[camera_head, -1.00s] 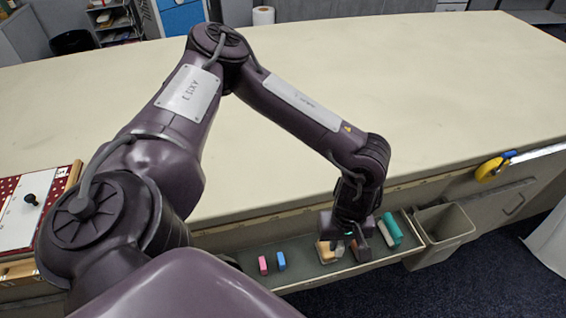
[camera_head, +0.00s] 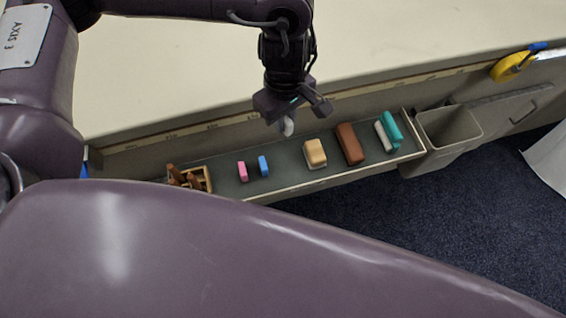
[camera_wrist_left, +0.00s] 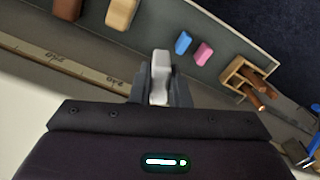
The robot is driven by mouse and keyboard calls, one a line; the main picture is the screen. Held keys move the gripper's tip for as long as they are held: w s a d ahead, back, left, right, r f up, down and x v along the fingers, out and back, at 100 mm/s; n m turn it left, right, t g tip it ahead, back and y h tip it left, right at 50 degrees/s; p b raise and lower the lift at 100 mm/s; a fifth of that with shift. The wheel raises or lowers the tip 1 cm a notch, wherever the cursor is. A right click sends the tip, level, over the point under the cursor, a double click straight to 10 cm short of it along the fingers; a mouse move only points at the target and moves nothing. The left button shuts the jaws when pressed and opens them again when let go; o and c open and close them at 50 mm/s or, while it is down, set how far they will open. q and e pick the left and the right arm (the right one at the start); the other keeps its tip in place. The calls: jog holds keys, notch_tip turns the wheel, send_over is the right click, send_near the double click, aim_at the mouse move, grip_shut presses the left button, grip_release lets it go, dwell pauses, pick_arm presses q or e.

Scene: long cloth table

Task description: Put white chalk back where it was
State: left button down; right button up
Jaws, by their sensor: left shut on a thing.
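My left gripper (camera_head: 287,120) is shut on the white chalk (camera_head: 288,128) and holds it above the shelf tray (camera_head: 218,180) along the table's front side. In the left wrist view the white chalk (camera_wrist_left: 160,75) sticks out between the fingertips (camera_wrist_left: 160,92). In the tray, a pink chalk (camera_head: 242,172) and a blue chalk (camera_head: 263,166) stand a little left of the gripper in the head view. A tan block (camera_head: 315,152) lies to its right. My right gripper is not in view.
The tray also holds a brown block (camera_head: 349,143), a white piece (camera_head: 383,136), a teal block (camera_head: 391,130) and a small wooden box (camera_head: 207,178) with brown sticks. A grey bin (camera_head: 448,135) hangs at the tray's right end. Bare tray floor shows between the blue chalk and tan block.

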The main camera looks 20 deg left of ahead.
pick_arm(q)
jog(key=b, duration=0.3)
send_over(284, 165)
notch_tip(284, 165, down, 14)
jog(key=shift+s+f, duration=0.1)
jog(key=shift+f, duration=0.65)
notch_tip(284, 165, down, 2)
jog(key=shift+f+b, duration=0.25)
jog(key=shift+b, duration=0.25)
jog(key=shift+f, duration=0.35)
jog(key=shift+f+b, duration=0.2)
jog(key=shift+b, duration=0.1)
jog(key=c, duration=1.4)
grip_release()
jog(key=shift+o, duration=0.2)
jog(key=shift+r, duration=0.15)
